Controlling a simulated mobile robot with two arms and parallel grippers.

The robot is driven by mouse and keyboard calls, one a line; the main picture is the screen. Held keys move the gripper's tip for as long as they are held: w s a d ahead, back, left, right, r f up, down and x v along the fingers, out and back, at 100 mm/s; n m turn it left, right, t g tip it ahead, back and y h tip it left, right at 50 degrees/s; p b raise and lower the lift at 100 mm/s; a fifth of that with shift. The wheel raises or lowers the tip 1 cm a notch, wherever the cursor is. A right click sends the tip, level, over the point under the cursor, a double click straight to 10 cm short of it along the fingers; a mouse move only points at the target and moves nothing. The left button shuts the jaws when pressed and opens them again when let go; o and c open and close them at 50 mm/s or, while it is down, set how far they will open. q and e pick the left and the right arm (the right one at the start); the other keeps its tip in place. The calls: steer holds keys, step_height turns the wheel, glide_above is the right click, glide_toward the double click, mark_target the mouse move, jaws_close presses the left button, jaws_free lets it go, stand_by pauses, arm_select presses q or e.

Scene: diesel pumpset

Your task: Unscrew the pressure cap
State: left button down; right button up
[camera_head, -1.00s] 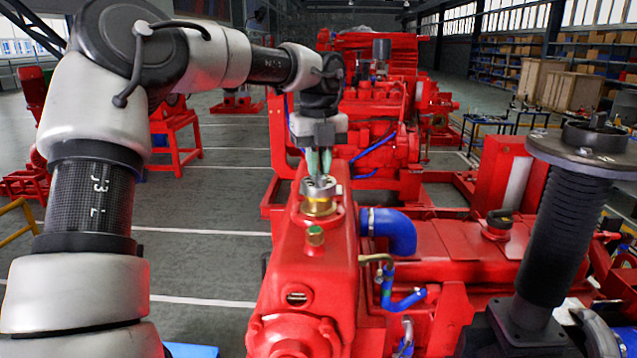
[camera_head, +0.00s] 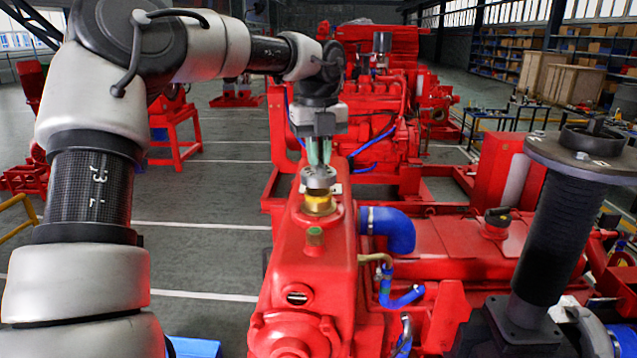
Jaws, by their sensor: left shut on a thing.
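The pressure cap (camera_head: 318,177) is a grey metal cap over a brass filler neck (camera_head: 319,203) on top of the red tank (camera_head: 305,258) of the pumpset, near the middle of the view. My left gripper (camera_head: 319,164) points down from above, with pale green fingers shut on the cap. The cap sits just above the brass neck, and more of the brass shows beneath it. I cannot tell whether they still touch. The fingers partly hide the top of the cap. My right gripper is not in view.
A blue hose (camera_head: 393,231) bends out at the tank's right. Another red engine (camera_head: 375,125) stands behind. Open grey floor (camera_head: 200,262) lies left of the tank.

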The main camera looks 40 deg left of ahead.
arm_select(q)
step_height(320, 180, up, 2)
steer(key=shift+r+p, duration=0.1)
steer(key=shift+p, duration=0.5)
steer(key=shift+r, duration=1)
steer(key=shift+s+a, duration=0.1)
